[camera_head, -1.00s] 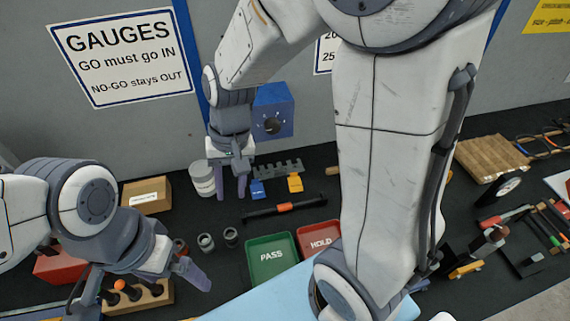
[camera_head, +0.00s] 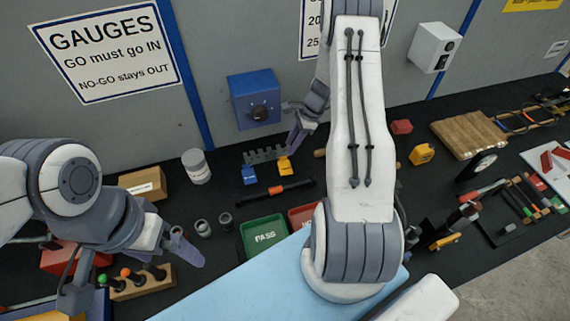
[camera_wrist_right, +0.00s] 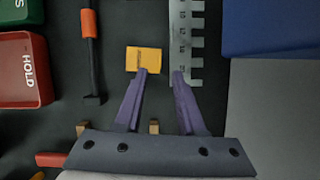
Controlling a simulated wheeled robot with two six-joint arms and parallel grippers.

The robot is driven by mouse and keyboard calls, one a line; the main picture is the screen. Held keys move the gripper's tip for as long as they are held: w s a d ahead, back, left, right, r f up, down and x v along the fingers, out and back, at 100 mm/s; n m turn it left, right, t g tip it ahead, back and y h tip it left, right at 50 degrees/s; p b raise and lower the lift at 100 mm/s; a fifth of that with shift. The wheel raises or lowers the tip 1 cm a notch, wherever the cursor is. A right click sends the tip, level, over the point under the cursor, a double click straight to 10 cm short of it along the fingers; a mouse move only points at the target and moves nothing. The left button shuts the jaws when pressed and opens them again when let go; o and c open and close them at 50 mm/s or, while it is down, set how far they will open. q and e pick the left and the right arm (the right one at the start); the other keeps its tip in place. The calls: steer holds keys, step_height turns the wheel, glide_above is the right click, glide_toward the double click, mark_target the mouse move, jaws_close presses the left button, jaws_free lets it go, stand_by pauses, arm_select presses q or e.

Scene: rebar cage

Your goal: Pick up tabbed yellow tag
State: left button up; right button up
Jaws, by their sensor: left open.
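The yellow tag (camera_head: 284,166) lies flat on the dark bench, right of a blue tag (camera_head: 249,175) and by the end of a grey notched strip (camera_head: 262,154). It also shows in the right wrist view (camera_wrist_right: 144,58). My right gripper (camera_wrist_right: 159,74) is open and empty; its left fingertip overlaps the tag's lower edge in that view, and the strip lies by its right fingertip. I cannot tell its height above the bench. In the head view the right gripper (camera_head: 298,130) is partly hidden by my arm. My left gripper (camera_head: 135,280) is open at the lower left, away from the tag.
A black bar with an orange band (camera_head: 275,193) lies in front of the tags. Green PASS (camera_head: 264,237) and red HOLD (camera_head: 301,214) trays stand nearer. A blue box (camera_head: 254,100) is on the wall behind. A white can (camera_head: 196,167) stands left.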

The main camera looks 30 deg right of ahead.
mark_target(285, 165)
steer(key=shift+w+a+f+p, duration=0.1)
steer(key=shift+a+f+p, duration=0.25)
steer(key=shift+f+p, duration=0.1)
steer(key=p+x, duration=0.1)
steer(key=x, duration=0.2)
steer(key=shift+a+f+p, duration=0.1)
steer(key=shift+f+p, duration=0.05)
steer(key=shift+p, duration=0.2)
steer(key=shift+w+a+f, duration=0.1)
steer(key=shift+w+f, duration=0.05)
steer(key=shift+f, duration=0.35)
jaws_close()
